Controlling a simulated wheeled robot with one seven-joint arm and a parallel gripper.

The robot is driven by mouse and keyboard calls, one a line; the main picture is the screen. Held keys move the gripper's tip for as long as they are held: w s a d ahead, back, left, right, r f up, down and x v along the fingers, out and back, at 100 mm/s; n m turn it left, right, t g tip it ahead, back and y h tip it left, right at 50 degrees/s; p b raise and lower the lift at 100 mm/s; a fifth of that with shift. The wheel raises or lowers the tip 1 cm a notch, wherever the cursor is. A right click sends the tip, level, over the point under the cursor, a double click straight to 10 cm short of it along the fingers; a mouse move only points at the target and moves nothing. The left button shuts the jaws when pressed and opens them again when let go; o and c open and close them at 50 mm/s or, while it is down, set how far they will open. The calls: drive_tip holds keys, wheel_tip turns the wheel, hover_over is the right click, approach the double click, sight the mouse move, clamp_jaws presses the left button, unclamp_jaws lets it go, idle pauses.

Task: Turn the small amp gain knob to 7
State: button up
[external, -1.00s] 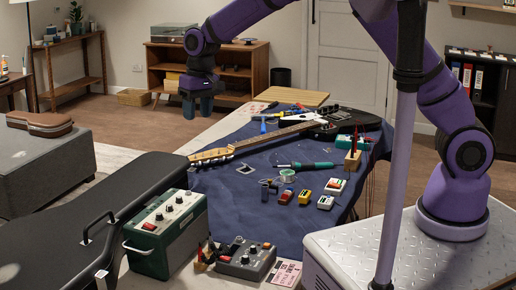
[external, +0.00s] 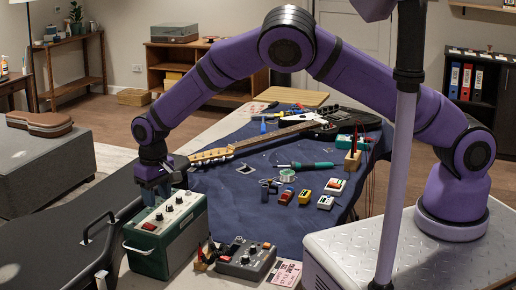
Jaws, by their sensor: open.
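The small amp (external: 166,236) is a green box with a pale top panel, standing at the front left of the table. Its top panel carries a red switch (external: 149,226) and several dark knobs (external: 168,208); their markings are too small to read. My gripper (external: 155,197) points down at the far end of the amp's panel, its blue-grey fingers open. The fingertips are close to the panel's far edge and partly hide it. I cannot tell whether they touch a knob.
A black guitar case (external: 60,240) lies left of the amp. A grey pedal (external: 246,260) stands to its right. A guitar (external: 212,156), soldering iron (external: 312,165) and several small pedals (external: 305,197) lie on the blue cloth (external: 225,205).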

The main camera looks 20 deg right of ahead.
sight(159, 214)
drive_tip(key=shift+f, duration=2.3)
clamp_jaws()
